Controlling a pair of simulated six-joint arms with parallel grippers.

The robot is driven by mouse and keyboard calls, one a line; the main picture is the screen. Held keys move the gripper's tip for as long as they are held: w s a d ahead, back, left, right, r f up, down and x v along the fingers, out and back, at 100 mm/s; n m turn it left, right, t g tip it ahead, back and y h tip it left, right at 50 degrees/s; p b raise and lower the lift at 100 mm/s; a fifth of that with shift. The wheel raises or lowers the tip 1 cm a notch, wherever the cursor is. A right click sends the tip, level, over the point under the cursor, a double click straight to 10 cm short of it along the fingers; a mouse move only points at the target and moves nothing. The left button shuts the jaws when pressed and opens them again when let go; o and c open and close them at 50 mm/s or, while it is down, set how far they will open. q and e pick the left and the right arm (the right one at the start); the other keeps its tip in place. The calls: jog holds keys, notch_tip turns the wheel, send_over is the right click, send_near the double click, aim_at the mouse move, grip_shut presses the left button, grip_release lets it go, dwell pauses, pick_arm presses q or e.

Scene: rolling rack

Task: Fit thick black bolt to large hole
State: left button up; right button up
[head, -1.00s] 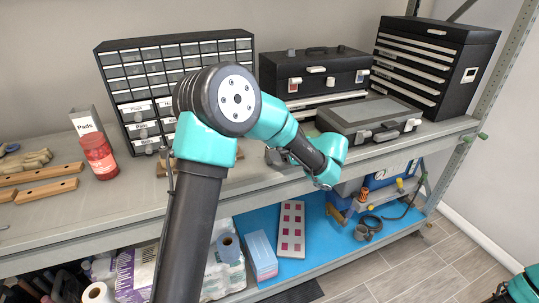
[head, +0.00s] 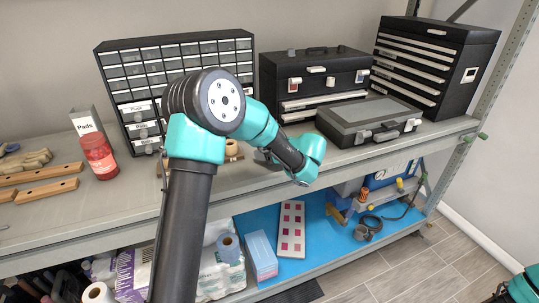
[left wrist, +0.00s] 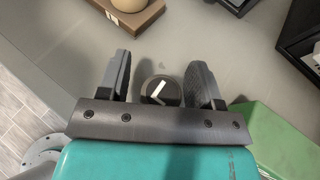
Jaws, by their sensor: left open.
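My left gripper (left wrist: 166,84) is open just above the bench top in the left wrist view. A dark round piece (left wrist: 160,90) with a white mark lies between its fingers, with a gap showing beside it; it may be the thick black bolt. In the head view my left arm hides most of this area. A brown wooden block (left wrist: 124,16) with a pale round piece (left wrist: 129,3) on it lies just beyond the fingers, cut off by the frame edge. No large hole can be made out. My right gripper is out of view.
A green box (left wrist: 270,140) is close beside the gripper on the right. A grey-lidded case (head: 370,119), a black toolbox (head: 314,72) and a drawer cabinet (head: 180,60) stand on the bench. A red jar (head: 99,156) and wooden strips (head: 46,191) are at left.

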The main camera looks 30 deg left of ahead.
pick_arm(q)
jog(key=shift+a, duration=0.1)
dwell(0.4)
jog(key=c, duration=1)
